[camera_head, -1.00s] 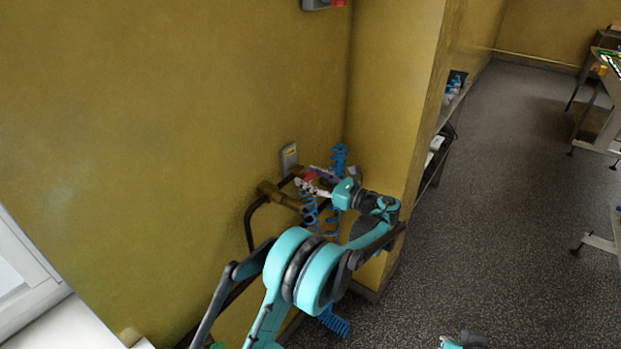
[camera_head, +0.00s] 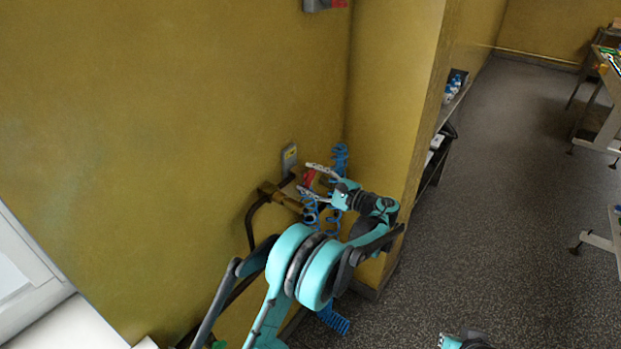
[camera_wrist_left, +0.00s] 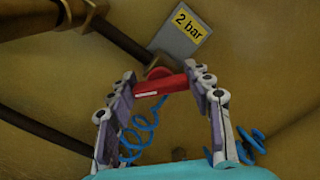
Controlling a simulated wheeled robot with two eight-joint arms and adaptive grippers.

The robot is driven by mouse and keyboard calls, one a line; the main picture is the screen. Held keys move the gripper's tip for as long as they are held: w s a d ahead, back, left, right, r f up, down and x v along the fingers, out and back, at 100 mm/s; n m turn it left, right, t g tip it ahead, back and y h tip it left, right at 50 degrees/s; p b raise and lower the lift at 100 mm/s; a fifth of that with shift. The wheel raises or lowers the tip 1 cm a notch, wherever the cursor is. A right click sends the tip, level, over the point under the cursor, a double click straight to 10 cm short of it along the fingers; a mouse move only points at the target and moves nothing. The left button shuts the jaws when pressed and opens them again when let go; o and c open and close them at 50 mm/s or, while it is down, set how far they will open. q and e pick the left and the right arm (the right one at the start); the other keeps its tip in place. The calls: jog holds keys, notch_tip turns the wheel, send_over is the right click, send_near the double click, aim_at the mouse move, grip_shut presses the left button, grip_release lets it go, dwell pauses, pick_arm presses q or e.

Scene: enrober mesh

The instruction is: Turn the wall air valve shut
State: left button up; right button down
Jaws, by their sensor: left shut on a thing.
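The wall air valve has a red handle (camera_head: 309,178) near the wall corner, beside a brass pipe fitting (camera_head: 271,190). In the left wrist view the red handle (camera_wrist_left: 172,85) lies crosswise between the fingertips, with a pale strip on its face. My left gripper (camera_head: 304,177) has its two fingers on either side of the handle and is shut on it; it also shows in the left wrist view (camera_wrist_left: 160,79). The valve body is mostly hidden behind the handle.
A grey plate reading "2 bar" (camera_wrist_left: 182,35) is on the wall close above the valve. Blue coiled hoses (camera_head: 339,158) hang around the gripper. Dark pipes (camera_head: 249,222) run along the wall. A wall corner stands right of the valve, with a shelf (camera_head: 451,101) beyond.

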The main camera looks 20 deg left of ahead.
pick_arm(q)
jog(key=n, duration=0.4)
jog(key=shift+f+n, duration=0.15)
jog(key=shift+n, duration=1.65)
jog(key=o, duration=1.2)
jog(key=shift+c, duration=0.2)
jog(key=v, duration=1.2)
